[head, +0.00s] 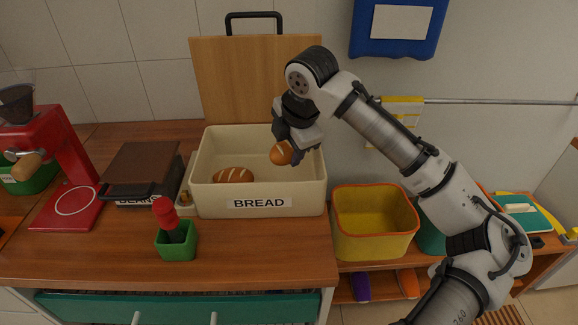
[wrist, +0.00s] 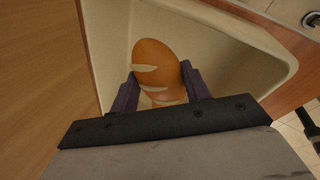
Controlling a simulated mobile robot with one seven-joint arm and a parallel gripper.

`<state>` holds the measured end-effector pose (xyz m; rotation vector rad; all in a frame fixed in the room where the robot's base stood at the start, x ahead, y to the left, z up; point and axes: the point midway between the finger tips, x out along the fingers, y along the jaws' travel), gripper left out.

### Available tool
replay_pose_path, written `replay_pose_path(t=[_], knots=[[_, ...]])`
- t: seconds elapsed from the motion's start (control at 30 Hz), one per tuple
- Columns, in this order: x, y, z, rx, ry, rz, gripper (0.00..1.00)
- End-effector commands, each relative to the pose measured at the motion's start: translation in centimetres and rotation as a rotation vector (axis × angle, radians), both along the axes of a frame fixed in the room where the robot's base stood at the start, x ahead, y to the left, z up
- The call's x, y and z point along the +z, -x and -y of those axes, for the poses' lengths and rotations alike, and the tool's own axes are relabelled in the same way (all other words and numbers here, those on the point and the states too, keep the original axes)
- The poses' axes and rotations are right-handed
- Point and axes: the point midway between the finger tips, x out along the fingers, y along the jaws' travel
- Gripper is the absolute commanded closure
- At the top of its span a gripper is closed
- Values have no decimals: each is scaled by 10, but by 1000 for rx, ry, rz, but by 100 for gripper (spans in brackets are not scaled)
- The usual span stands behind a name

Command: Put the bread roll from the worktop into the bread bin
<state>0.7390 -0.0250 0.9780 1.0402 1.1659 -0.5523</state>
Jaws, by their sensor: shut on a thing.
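The cream bread bin (head: 258,203), labelled BREAD, stands on the worktop with its wooden lid (head: 250,80) upright behind it. My gripper (head: 291,155) is over the right part of the bin, pointing down. It is shut on a bread roll (head: 281,153), orange-brown and rounded. In the wrist view the roll (wrist: 155,70) sits between my two dark fingers (wrist: 158,90), with the bin's pale inside wall (wrist: 225,50) around it. Whether the roll touches the bin's floor cannot be told. A scored brown loaf (head: 233,175) lies in the bin's left part.
A red coffee machine (head: 65,165), a dark-lidded box (head: 140,170) and a green pot with a red-topped item (head: 177,242) stand to the left. A yellow bin (head: 374,240) is at the right. A blue holder (head: 398,45) hangs above.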

Motion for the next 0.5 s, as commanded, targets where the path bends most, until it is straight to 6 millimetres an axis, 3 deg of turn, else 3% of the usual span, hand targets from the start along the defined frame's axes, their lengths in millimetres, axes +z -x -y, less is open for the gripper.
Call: replay_pose_path(t=[0.5], knots=[[-60,0,0,0,1,0,76]])
